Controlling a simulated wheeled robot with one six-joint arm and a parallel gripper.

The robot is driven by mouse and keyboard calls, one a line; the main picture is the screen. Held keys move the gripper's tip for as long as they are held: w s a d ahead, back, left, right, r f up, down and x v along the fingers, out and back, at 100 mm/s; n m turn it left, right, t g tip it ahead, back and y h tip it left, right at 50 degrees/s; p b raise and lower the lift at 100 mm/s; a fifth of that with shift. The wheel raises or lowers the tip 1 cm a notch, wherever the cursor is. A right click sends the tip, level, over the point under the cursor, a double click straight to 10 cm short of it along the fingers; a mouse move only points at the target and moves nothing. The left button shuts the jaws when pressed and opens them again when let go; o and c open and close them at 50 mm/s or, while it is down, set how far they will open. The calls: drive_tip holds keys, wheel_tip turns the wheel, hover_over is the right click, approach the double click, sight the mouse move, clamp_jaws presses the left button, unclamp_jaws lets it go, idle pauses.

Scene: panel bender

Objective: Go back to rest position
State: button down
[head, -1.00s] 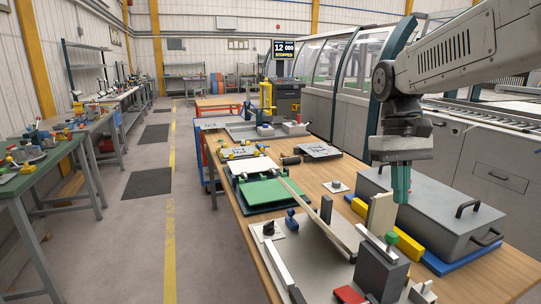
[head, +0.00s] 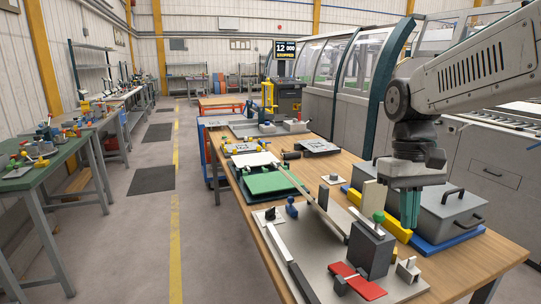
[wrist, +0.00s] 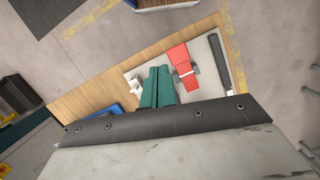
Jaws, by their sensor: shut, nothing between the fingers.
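My gripper (head: 409,207) hangs from my arm over the right side of the wooden bench, its green fingers pointing down and together, with nothing between them. In the head view it is in front of the grey lidded box (head: 447,212) and right of the dark grey block (head: 371,250). In the wrist view the closed green fingers (wrist: 157,88) show above the bench, with a red clamp piece (wrist: 182,60) beside them. How high the fingertips are above the bench is hard to tell.
The bench (head: 470,262) holds a metal plate fixture with the red piece (head: 357,282), a green pad (head: 268,183) and a blue tray (head: 450,240) under the box. Green-topped tables (head: 45,172) stand at left. The aisle (head: 140,235) between is clear floor.

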drive_tip(key=s+f+t, duration=0.1)
drive_tip(key=s+t, duration=0.1)
drive_tip(key=s, duration=0.7)
drive_tip(key=s+f+m+t, duration=0.1)
drive_tip(key=s+f+t, duration=0.1)
drive_tip(key=s, duration=0.7)
drive_tip(key=shift+d+f, duration=0.3)
drive_tip(key=shift+d, duration=0.15)
drive_tip(key=c, duration=2.1)
unclamp_jaws()
drive_tip(key=shift+w, duration=0.1)
drive_tip(key=shift+c, duration=0.2)
